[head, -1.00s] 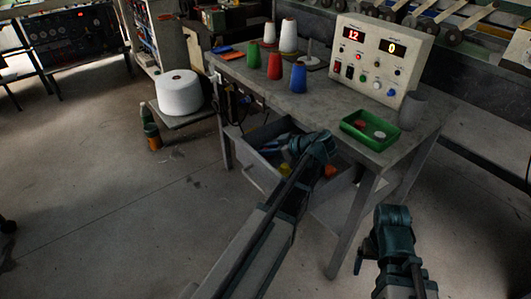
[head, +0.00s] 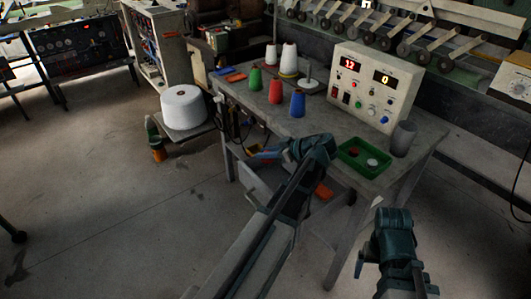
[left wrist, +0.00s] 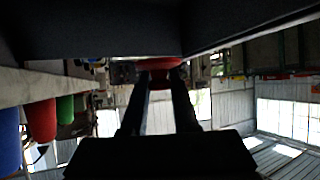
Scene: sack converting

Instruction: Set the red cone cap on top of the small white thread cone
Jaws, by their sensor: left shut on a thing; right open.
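The small white thread cone (head: 270,54) stands upright near the back of the table, behind the green cone. My left gripper (head: 260,154) is in front of the table, below the height of the row of cones, and is shut on a red piece. That piece, the red cone cap (left wrist: 160,63), shows between the fingertips in the left wrist view. I cannot make it out clearly in the head view. The white cone is well apart from the cap. My right gripper (head: 359,263) is low in front of the table, open, with its fingers barely visible.
Green (head: 255,79), red (head: 275,91) and blue (head: 297,103) cones stand in front of the white one. A larger white cone (head: 289,59) is beside it. A control box (head: 375,85), grey cup (head: 403,138) and green tray (head: 345,158) are right.

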